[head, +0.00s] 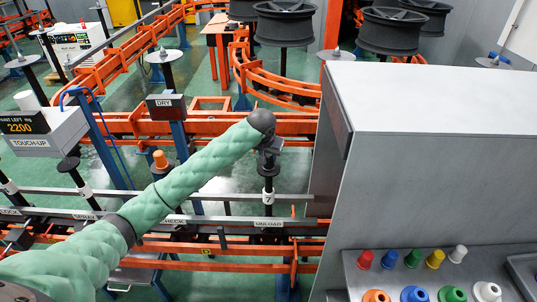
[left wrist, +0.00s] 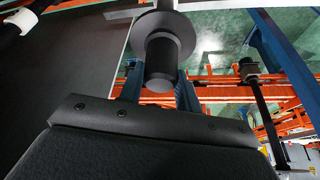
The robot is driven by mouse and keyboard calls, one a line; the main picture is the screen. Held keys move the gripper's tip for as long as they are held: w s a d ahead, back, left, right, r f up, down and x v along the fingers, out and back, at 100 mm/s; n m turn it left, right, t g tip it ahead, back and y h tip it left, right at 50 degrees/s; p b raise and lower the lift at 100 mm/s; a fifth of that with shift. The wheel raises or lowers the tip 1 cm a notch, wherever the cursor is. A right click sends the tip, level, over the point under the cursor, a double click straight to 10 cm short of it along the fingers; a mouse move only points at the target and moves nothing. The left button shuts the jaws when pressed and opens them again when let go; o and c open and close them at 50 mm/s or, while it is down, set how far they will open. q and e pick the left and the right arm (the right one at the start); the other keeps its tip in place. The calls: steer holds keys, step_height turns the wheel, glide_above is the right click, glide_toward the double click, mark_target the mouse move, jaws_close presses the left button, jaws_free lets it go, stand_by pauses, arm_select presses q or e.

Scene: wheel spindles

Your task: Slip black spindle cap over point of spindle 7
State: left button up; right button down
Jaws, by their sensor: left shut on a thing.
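My left gripper (head: 270,148) is at the top of spindle 7 (head: 268,197), the dark upright post with a white "7" label. It is shut on the black spindle cap, which is mostly hidden by the gripper in the head view. In the left wrist view a black cylinder, seemingly the cap (left wrist: 160,62), shows end-on in line with the round disc of spindle 7 (left wrist: 178,30). The dark gripper body (left wrist: 150,120) fills the lower part of that view; its fingertips are hidden. I cannot tell how far the cap covers the point. My right gripper is out of view.
A grey cabinet (head: 430,190) stands close right of spindle 7. Coloured caps (head: 413,258) stand on its shelf.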

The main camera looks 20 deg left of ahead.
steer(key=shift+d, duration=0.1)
arm_select(q)
steer(key=o, duration=1.1)
steer(key=shift+c, duration=0.2)
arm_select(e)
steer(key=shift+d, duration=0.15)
arm_select(q)
steer(key=shift+s+r+b, duration=0.2)
steer(key=shift+r+b, duration=0.25)
steer(key=shift+b, duration=0.05)
steer(key=b+v, duration=0.3)
steer(key=v, duration=0.3)
steer(key=shift+r, duration=0.35)
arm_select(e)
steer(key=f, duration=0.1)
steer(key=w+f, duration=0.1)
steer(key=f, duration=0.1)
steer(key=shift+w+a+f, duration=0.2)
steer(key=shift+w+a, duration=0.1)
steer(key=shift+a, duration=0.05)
arm_select(q)
steer(key=shift+s, duration=0.15)
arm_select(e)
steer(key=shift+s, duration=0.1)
